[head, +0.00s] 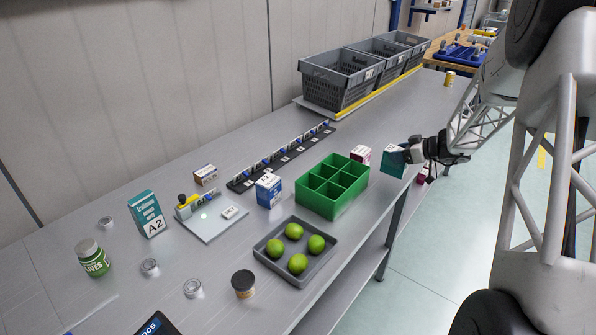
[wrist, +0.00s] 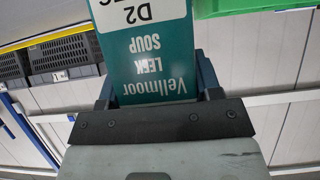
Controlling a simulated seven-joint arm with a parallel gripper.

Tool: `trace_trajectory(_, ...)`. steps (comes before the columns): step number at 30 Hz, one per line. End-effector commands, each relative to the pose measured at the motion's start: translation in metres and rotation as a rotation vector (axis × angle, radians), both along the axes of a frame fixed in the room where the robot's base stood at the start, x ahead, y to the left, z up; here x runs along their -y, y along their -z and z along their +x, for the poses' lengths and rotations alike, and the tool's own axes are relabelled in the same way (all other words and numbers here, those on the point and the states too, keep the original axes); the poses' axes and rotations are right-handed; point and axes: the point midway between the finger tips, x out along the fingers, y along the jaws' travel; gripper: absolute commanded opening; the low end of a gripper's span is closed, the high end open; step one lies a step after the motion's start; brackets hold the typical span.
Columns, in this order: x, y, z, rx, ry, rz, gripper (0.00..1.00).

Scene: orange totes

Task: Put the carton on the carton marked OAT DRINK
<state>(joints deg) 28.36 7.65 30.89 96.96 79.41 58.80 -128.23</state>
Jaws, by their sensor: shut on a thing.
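My gripper (head: 408,154) is shut on a teal and white carton (head: 392,161) near the right edge of the bench. In the wrist view the carton (wrist: 150,50) sits between the fingers, its print upside down: Vellmoor Leek Soup, with D2 on a white band. No lettering that reads OAT DRINK is legible. Other cartons stand on the bench: a blue and white one (head: 269,191), a small white and dark red one (head: 361,155), a small brown and white one (head: 206,175), and a tall teal one marked A2 (head: 147,215).
A green divided box (head: 322,206) stands left of my gripper. A grey tray (head: 317,267) of green fruits is in front of it. A black rack strip (head: 240,184) and grey crates (head: 335,89) line the back. A green jar (head: 92,259) and several small round items stand at left.

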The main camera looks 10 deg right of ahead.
Motion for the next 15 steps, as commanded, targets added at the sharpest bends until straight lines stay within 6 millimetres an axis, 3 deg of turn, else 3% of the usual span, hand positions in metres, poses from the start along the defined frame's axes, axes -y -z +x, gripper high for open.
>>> trace_trajectory(8, 0.0, -0.037, 0.0, 0.005, 0.0, -0.002, 0.28)
trace_trajectory(15, 0.0, -0.097, 0.0, 0.005, 0.0, -0.002, 0.28)
